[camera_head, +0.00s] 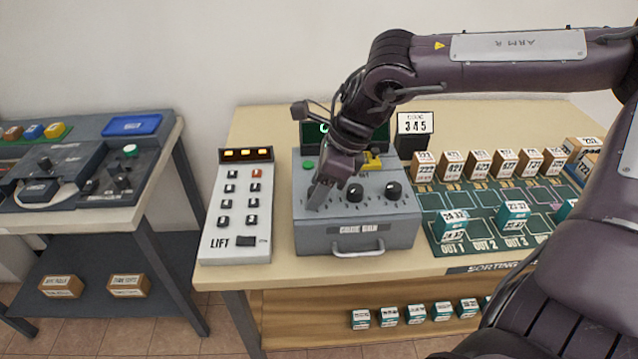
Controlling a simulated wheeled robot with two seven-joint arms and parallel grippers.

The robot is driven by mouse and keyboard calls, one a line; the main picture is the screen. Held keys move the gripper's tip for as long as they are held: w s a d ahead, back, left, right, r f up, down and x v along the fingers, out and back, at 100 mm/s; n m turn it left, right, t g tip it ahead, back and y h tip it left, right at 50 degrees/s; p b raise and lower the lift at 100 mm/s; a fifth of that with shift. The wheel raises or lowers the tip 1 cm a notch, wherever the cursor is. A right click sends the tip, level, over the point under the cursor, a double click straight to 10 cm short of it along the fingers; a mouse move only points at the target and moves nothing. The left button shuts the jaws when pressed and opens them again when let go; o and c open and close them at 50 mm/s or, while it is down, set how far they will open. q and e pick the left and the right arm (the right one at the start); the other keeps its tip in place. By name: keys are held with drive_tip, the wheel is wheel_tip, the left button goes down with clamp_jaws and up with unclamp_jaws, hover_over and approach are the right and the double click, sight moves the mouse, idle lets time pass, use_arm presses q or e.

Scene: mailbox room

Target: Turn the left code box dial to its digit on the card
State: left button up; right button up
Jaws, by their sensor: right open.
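The grey code box (358,240) stands on the table with a pull handle on its front. Two black dials show on its top, a middle dial (355,192) and a right dial (393,190). The left dial is hidden behind my right gripper (318,198), which points down over the left part of the box top. It is open, but I cannot tell whether its fingers touch the dial. My left gripper is not in view.
The white lift panel (238,205) with several buttons stands just left of the box. A green sorting board (462,207) with several small boxes lies to the right. A dark screen behind the box is partly covered by my right arm.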

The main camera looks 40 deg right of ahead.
drive_tip(key=shift+c, duration=0.6)
drive_tip(key=c, duration=0.9)
drive_tip(key=shift+o, duration=0.2)
drive_tip(key=shift+f+m+t+h+b, duration=0.1)
drive_tip(key=shift+m+t+h+b, duration=0.2)
drive_tip(key=shift+m+b, duration=0.7)
drive_tip(key=shift+a+m+t+h+b, duration=0.1)
drive_tip(key=shift+m+t+h+b, duration=0.25)
drive_tip(key=shift+m+b, duration=0.6)
drive_tip(key=shift+s+m+h, duration=0.1)
drive_tip(key=shift+m+h, duration=0.25)
drive_tip(key=shift+m, duration=0.5)
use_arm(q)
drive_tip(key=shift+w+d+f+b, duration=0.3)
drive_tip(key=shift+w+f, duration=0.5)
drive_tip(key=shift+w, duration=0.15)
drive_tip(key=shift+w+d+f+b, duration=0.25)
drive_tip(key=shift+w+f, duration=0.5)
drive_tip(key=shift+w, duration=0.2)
use_arm(e)
drive_tip(key=shift+m+h, duration=0.3)
drive_tip(key=shift+m, duration=0.8)
drive_tip(key=o, duration=1)
drive_tip(key=shift+a, duration=0.1)
